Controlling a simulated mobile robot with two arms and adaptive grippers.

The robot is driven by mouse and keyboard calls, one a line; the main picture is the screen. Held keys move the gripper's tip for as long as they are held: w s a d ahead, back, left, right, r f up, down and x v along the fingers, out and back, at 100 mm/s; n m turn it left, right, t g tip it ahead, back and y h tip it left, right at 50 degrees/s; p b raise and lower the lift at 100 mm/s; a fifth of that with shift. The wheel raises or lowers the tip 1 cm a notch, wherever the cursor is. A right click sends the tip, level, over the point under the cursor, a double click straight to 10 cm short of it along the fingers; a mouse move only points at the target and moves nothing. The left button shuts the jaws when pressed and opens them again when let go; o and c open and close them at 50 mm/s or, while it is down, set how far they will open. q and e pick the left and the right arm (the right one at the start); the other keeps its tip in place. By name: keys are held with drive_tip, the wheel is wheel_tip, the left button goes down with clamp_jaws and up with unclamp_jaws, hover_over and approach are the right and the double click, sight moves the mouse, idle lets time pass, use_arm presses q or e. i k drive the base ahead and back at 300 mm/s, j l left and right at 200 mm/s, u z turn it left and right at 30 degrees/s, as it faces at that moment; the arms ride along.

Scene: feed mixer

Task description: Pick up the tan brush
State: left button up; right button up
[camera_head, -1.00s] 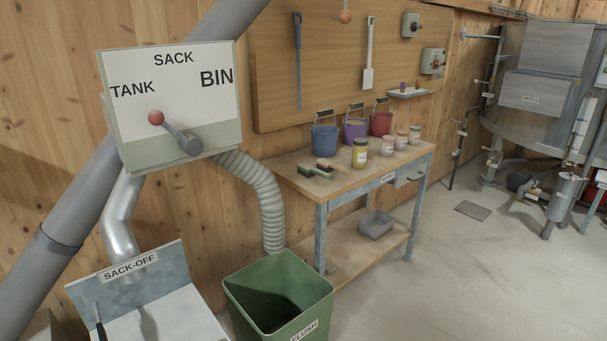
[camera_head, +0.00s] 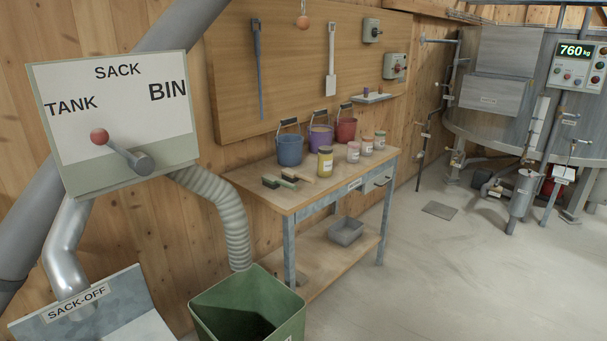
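Two small brushes lie side by side on the left end of the wooden workbench (camera_head: 330,181) in the head view. The farther one looks like the tan brush (camera_head: 298,178), with dark bristles at its left end and a pale handle pointing right. The nearer one is a darker, greenish brush (camera_head: 280,184). They are small in the picture, so fine detail cannot be told. Neither of my grippers is in view.
Blue (camera_head: 290,149), purple (camera_head: 319,138) and red (camera_head: 346,130) buckets stand behind the brushes. A green bin (camera_head: 250,306) stands at the bench's near left. Floor (camera_head: 430,270) at right is clear.

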sight(292, 176)
drive_tip(key=i+l+z, duration=1)
drive_tip(key=i, duration=0.3)
drive_tip(key=i+l+z, duration=0.3)
drive_tip(key=i, duration=0.3)
drive_tip(key=i+z, duration=0.3)
drive_tip(key=i, duration=0.35)
